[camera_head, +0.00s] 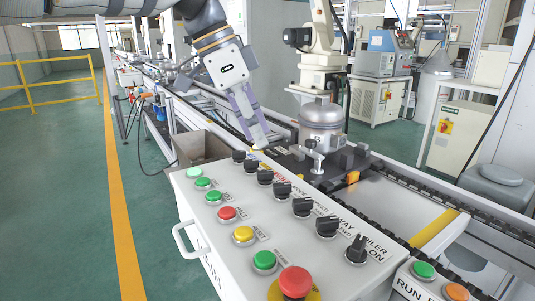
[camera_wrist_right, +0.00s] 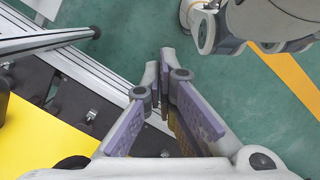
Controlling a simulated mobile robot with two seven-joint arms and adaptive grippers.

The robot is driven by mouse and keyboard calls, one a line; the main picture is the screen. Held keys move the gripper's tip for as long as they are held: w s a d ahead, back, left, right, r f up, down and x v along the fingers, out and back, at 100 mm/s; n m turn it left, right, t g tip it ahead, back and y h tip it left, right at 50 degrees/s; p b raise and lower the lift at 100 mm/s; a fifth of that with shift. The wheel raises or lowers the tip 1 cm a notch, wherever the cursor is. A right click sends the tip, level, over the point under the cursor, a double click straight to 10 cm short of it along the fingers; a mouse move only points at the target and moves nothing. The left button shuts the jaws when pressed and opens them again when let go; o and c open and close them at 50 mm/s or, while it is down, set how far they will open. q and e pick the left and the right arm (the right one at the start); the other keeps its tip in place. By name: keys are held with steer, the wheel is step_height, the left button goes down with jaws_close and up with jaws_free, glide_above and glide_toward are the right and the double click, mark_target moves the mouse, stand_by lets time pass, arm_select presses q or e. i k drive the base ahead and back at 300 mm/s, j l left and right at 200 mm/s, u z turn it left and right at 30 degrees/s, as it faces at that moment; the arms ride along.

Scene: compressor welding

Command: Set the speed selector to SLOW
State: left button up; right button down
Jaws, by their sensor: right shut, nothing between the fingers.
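The white control panel (camera_head: 205,235) fills the lower middle of the head view, with a row of black selector knobs along its far right side. The speed selector (camera_head: 302,207) is the black knob beside the SPEED label; its exact setting is too small to read. My left gripper (camera_head: 262,142), with purple finger pads, points down beyond the far end of the knob row, apart from the speed selector. Its fingers overlap in the picture, so its opening is unclear. My right gripper (camera_wrist_right: 162,82) is outside the head view; in the right wrist view it is shut and empty.
Green, red and yellow push buttons (camera_head: 227,213) run along the panel's left side, with a red emergency stop (camera_head: 295,281) at the near end. A grey compressor (camera_head: 321,125) stands on the conveyor behind. Green floor at left is clear up to a yellow railing (camera_head: 50,85).

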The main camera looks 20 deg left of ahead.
mark_target(301, 206)
steer(key=k+j, duration=0.8)
steer(key=j, duration=0.1)
